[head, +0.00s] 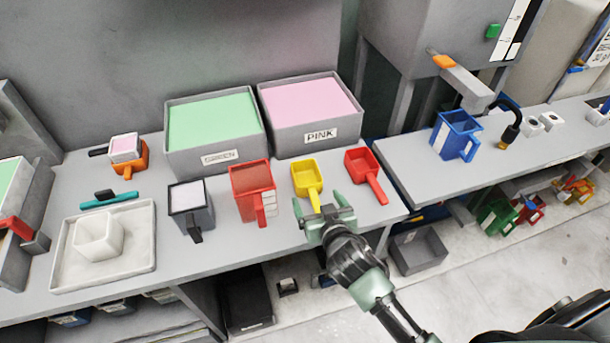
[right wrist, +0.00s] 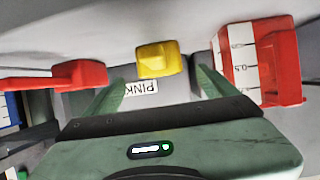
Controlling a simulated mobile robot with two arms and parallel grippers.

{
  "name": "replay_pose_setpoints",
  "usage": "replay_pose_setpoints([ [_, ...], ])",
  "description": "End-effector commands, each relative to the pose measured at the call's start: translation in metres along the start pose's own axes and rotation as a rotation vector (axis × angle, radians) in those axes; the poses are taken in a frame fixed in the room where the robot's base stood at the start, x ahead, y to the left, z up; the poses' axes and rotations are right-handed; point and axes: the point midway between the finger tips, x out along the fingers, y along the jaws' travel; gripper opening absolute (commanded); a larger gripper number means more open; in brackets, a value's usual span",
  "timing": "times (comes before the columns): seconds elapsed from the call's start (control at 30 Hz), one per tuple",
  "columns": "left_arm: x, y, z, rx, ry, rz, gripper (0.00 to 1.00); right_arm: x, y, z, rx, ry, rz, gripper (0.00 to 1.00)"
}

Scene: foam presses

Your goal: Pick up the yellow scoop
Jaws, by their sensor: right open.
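The yellow scoop (head: 306,178) sits on the grey bench between the red jug and the red scoop, its handle pointing toward the bench's front edge. My right gripper (head: 319,209) is open and empty at the handle end, with its fingers pointing toward the scoop. In the right wrist view the yellow scoop (right wrist: 156,60) shows ahead, between the lines of the two spread fingers. The handle's end is partly hidden by the gripper in the head view. I cannot tell whether gripper and scoop touch. My left gripper is not in view.
The red jug (head: 249,178) stands left of the yellow scoop, and the red scoop (head: 363,164) lies right. Behind are the bin of pink material (head: 305,135) and the bin of green material (head: 220,156). A dark grey cup (head: 206,215) and white tray (head: 135,271) are further left.

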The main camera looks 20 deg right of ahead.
Motion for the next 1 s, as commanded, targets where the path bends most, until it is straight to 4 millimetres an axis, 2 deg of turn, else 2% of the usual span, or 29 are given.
replay_pose_setpoints([
  [0.23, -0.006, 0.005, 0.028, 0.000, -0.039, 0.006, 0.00, 0.020, 0.000, 0.000, -0.001, 0.000, 0.000, 0.87],
  [0.37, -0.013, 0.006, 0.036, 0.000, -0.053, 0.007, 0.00, 0.034, 0.001, 0.002, -0.002, -0.001, 0.000, 0.87],
  [0.63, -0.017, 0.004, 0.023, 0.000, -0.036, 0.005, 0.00, 0.065, 0.001, 0.006, -0.002, 0.001, 0.000, 0.87],
  [0.8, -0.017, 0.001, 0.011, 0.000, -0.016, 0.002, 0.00, 0.069, 0.001, 0.007, 0.000, -0.001, 0.000, 0.87],
  [0.93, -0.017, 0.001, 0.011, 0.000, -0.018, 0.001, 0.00, 0.069, 0.002, 0.007, 0.000, 0.000, 0.000, 0.87],
  [0.97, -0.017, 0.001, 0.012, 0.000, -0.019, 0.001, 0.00, 0.069, 0.002, 0.007, 0.000, 0.000, 0.000, 0.84],
  [1.0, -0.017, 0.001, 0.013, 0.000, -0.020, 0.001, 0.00, 0.069, 0.002, 0.007, 0.000, 0.000, 0.000, 0.73],
])
